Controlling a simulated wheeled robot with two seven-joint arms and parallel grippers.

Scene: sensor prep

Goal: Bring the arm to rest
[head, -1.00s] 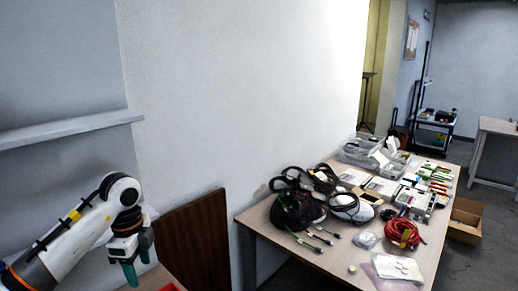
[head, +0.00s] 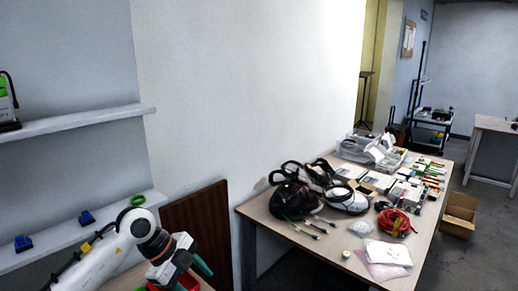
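My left arm (head: 105,255) is white with a black and orange band and comes in from the lower left. Its gripper (head: 192,274) is at the bottom of the head view, tilted down to the right, with a teal finger showing. The finger gap is not clear, and I see nothing held. A red bin (head: 188,284) lies under the gripper and is partly hidden by it. My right arm and gripper are not in view.
A wall shelf with blue parts (head: 87,217) and a green ring (head: 138,200) stands left, close behind my arm. A brown panel (head: 197,235) stands right of the gripper. A crowded table (head: 290,236) stands to the right, with an open carton (head: 459,214) beyond it.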

